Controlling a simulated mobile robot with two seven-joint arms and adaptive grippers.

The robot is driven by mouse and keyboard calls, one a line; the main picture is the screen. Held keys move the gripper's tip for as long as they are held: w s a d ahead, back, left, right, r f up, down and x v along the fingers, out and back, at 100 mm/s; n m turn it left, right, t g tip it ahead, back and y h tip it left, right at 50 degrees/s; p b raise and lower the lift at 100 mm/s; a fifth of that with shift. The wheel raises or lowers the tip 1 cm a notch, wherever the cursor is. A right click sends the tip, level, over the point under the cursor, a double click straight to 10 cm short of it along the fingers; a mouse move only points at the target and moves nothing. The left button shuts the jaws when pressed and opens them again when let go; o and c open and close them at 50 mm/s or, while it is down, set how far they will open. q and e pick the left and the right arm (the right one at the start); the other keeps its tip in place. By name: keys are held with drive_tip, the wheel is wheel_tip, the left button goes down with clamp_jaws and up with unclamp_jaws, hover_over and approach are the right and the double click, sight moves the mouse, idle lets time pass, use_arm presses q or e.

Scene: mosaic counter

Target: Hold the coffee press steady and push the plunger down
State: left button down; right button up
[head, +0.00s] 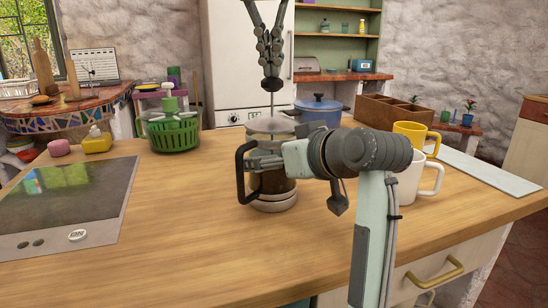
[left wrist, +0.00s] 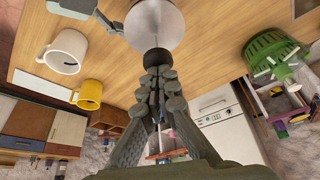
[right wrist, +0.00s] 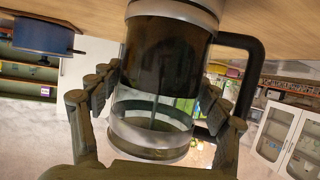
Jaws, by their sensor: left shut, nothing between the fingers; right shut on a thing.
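The coffee press (head: 274,184) stands upright on the wooden counter, with a black handle on its left and dark coffee in the lower glass. Its plunger is raised: the thin rod rises from the metal lid (head: 272,126) to a black knob (head: 271,84). My left gripper (head: 270,72) points down, shut and empty, its tips right at the top of the knob; the left wrist view shows the knob (left wrist: 157,58) just past the tips. My right gripper (right wrist: 158,108) is shut around the glass (right wrist: 150,108), one finger on each side. Exact knob contact is unclear.
White (head: 410,180) and yellow (head: 408,131) mugs stand right of the press, near my right arm. A blue pot (head: 322,112) and wooden box (head: 385,112) are behind. A green basket (head: 172,137) and cooktop (head: 65,198) are left. The front counter is clear.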

sight(272, 91)
use_arm(q)
drive_tip(key=shift+f, duration=2.1)
drive_tip(key=shift+r, duration=3.1)
use_arm(e)
drive_tip(key=o, duration=1.9)
drive_tip(key=shift+o, duration=0.2)
drive_tip(key=v, duration=1.2)
